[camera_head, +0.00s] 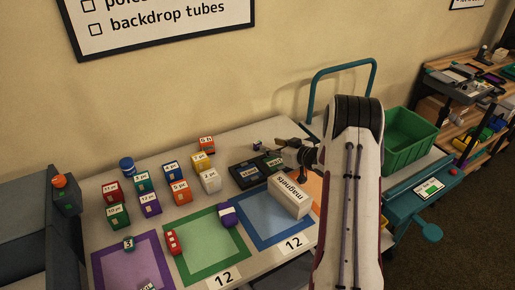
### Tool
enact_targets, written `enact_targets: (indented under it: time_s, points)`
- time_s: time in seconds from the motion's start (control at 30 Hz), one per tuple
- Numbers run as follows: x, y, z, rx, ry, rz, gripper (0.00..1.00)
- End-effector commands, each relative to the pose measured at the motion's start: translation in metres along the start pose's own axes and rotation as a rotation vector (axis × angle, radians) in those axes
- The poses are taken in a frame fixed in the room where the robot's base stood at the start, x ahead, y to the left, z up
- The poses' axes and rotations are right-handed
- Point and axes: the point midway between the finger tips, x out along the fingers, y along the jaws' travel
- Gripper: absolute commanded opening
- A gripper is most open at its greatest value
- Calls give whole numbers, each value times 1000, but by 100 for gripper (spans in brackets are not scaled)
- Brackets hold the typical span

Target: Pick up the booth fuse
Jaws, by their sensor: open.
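My gripper (283,147) is at the right rear of the table, reaching left from the white arm. Its dark fingers are open, and no object can be made out between them. A small dark item (257,144) lies on the table just left of the fingertips, apart from them in the picture. No label on it is readable, so I cannot tell whether it is the booth fuse. A black tray (237,176) with small labelled parts lies just below and left of the gripper. My arm hides part of the table's right side.
A white labelled box (289,196) stands in front of the gripper. Several coloured labelled blocks (180,191) stand at left centre. Purple, green and blue mats (264,228) lie along the front. A green bin (406,139) is right of my arm; a teal rail (341,68) rises behind.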

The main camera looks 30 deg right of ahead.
Motion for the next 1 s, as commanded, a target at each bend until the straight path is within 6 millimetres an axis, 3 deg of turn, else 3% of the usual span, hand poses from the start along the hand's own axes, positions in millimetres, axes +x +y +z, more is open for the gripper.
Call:
enact_targets:
  time_s: [0.3, 0.77, 1.0]
  points:
    - [21, -1, 0, 0, 0, -1, 42]
    - [25, -2, 0, -1, 0, -1, 42]
    - [47, -8, 0, -1, -1, -2, 42]
